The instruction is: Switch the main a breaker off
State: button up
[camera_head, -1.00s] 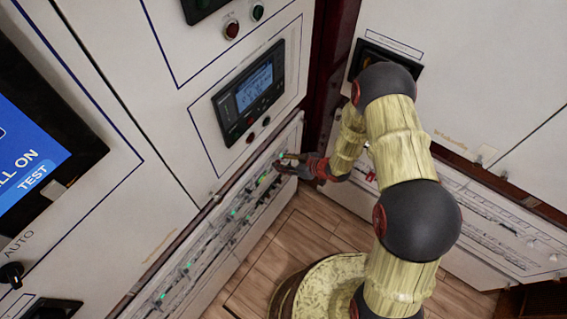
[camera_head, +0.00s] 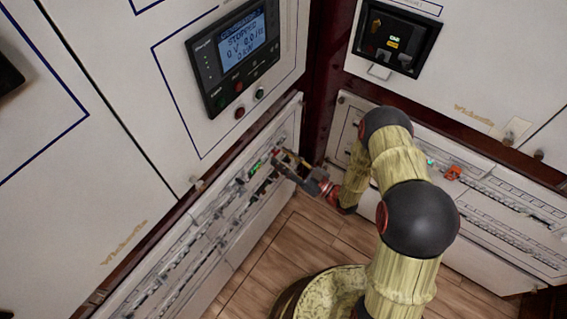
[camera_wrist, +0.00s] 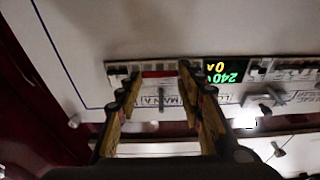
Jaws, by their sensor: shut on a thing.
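The main A breaker (camera_wrist: 158,74) sits in a row on the left cabinet's lower panel. In the wrist view it appears upside down, with a red strip and a "MAIN A" label (camera_wrist: 168,101). My gripper (camera_wrist: 157,76) has one finger on each side of the breaker and is shut on it. In the head view my gripper (camera_head: 275,157) reaches the upper breaker row near the cabinet corner. The fingertips partly hide the breaker there, and its lever position cannot be made out.
A lit meter (camera_wrist: 227,71) reading 240 and 0 sits beside the breaker. The right cabinet (camera_head: 470,190) stands close to my arm. Wooden floor (camera_head: 255,270) lies below.

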jog(key=shift+a+f+t+y+b, duration=0.1)
jog(key=shift+f+t+y+b, duration=0.35)
jog(key=shift+b, duration=0.2)
jog(key=shift+w+y, duration=0.1)
jog(key=shift+y, duration=0.15)
jog(key=o, duration=1.1)
jog(key=shift+o, duration=0.3)
jog(key=v, duration=1.2)
jog(key=shift+f, duration=0.1)
